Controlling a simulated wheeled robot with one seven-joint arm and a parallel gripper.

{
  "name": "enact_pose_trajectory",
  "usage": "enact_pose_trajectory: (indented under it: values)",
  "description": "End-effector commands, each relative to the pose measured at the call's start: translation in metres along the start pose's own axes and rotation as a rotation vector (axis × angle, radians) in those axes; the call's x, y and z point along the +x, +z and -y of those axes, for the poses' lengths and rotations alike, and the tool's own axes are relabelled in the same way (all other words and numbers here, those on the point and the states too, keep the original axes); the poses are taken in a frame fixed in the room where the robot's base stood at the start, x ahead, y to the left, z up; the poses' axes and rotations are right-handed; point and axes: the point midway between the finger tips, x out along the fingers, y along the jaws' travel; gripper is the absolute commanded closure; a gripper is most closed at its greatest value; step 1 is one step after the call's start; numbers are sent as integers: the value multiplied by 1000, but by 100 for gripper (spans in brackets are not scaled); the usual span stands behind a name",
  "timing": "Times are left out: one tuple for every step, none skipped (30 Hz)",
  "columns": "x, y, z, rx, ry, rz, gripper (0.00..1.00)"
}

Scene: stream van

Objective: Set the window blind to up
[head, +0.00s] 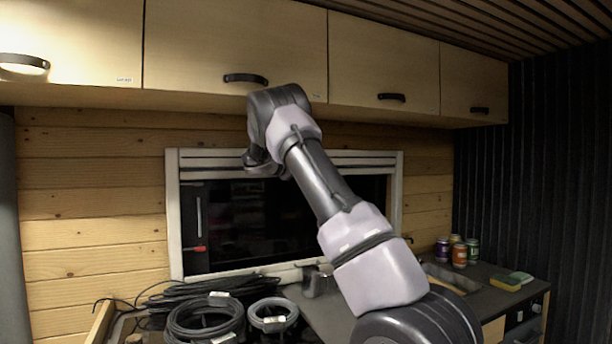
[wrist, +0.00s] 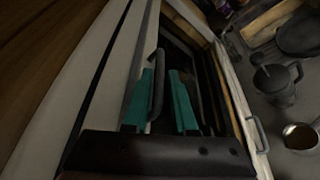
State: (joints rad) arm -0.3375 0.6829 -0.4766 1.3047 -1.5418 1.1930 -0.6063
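The window (head: 290,215) has a white frame and dark glass. The blind (head: 350,158) shows as a pale, gathered band along the top of the frame, with the glass below uncovered. In the wrist view a pale strip runs along the left, beside a dark bar handle (wrist: 158,75). My gripper (wrist: 165,95) has two teal fingers set apart, with the handle in the gap, close to the left finger. I cannot tell whether they touch. In the head view my wrist is at the top of the window, and my fingers are hidden.
Overhead cabinets (head: 235,50) with dark handles hang just above my wrist. Coiled black cables (head: 205,318) and a metal mug (head: 315,282) sit below the window. Several cans (head: 459,255) and a sponge (head: 521,277) stand on the counter at right.

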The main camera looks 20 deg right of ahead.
Motion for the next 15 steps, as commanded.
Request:
enact_pose_trajectory:
  values:
    - [-6, 0, 0, 0, 1, -2, 75]
    - [-10, -1, -1, 1, 1, -2, 75]
    - [-17, -1, -1, 1, 2, -3, 75]
    - [-22, -1, -1, 1, 2, -4, 75]
    - [-28, -1, -1, 1, 3, -4, 75]
    - [-36, -1, -1, 1, 3, -4, 75]
    - [-43, -1, -1, 1, 2, -4, 75]
    - [-50, -1, -1, 0, 3, -5, 75]
    - [-58, -1, -1, 1, 2, -4, 75]
    - [-64, -1, -1, 1, 3, -5, 75]
    - [-69, -1, -1, 0, 3, -5, 75]
    - [-76, -1, -1, 0, 2, -4, 75]
    - [-81, -1, -1, 0, 2, -3, 75]
    - [-86, -1, 0, 0, 2, -3, 75]
    - [-91, -1, 0, 0, 2, -3, 75]
